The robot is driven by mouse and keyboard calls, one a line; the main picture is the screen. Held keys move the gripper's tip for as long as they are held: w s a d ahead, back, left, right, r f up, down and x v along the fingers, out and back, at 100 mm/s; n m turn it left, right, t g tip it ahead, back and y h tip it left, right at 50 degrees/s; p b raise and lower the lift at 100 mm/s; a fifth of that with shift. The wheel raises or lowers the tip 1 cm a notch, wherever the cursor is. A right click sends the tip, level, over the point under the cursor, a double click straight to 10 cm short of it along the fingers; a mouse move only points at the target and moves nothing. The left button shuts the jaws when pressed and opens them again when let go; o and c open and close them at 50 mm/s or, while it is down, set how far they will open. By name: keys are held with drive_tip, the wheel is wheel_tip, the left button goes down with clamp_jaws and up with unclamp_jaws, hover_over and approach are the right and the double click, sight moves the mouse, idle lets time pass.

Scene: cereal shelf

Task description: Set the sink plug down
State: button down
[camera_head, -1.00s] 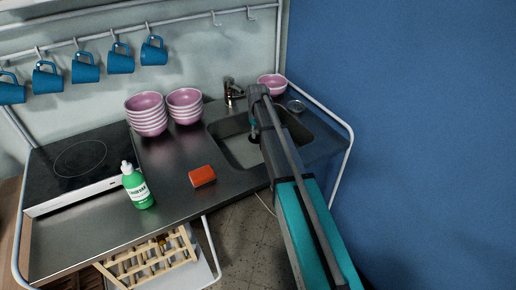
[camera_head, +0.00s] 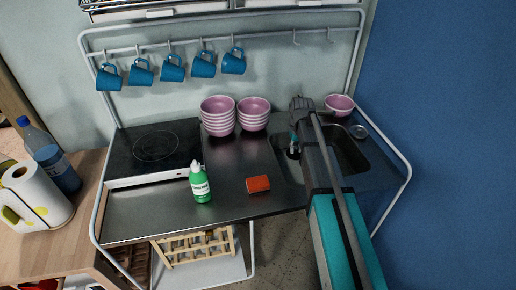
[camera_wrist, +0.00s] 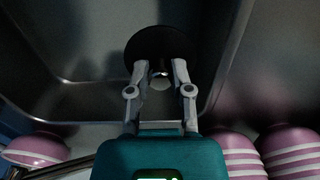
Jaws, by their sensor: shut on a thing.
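The sink plug (camera_wrist: 148,45) is a dark round disc. In the wrist view it sits between the fingertips of my gripper (camera_wrist: 160,72), which is shut on it. In the head view my gripper (camera_head: 294,147) holds the dark plug (camera_head: 293,153) close to the left edge of the sink (camera_head: 350,152). The wrist view shows the metal sink basin (camera_wrist: 85,45) behind and beside the plug. I cannot tell whether the plug touches any surface. My arm hides part of the sink in the head view.
Two stacks of pink bowls (camera_head: 217,117) (camera_head: 253,115) stand left of my gripper. An orange sponge (camera_head: 258,184) and a green bottle (camera_head: 200,184) are on the counter (camera_head: 150,212).

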drive_tip(key=s+a+r+p, duration=1)
drive_tip(key=s+r+p, duration=0.1)
drive_tip(key=s+r, duration=0.1)
drive_tip(key=shift+s+a+r, duration=0.2)
drive_tip(key=shift+s+a, duration=0.15)
drive_tip(key=shift+s, duration=0.3)
drive_tip(key=shift+w, duration=0.1)
drive_tip(key=w+a+f+b, duration=0.1)
drive_tip(key=w+f+b, duration=0.2)
drive_tip(key=w, duration=0.1)
drive_tip(key=w+a+f+b, duration=0.1)
drive_tip(key=w+f+b, duration=0.1)
drive_tip(key=w+f, duration=0.1)
drive_tip(key=w+a+f+b, duration=0.1)
drive_tip(key=w+f+b, duration=0.2)
drive_tip(key=w, duration=0.2)
drive_tip(key=shift+w+a+b, duration=0.25)
drive_tip(key=shift+a+b, duration=0.1)
drive_tip(key=shift+a, duration=0.05)
drive_tip(key=shift+w+a+f+b, duration=0.15)
drive_tip(key=shift+w+f+b, duration=0.3)
drive_tip(key=shift+f+b, duration=1.6)
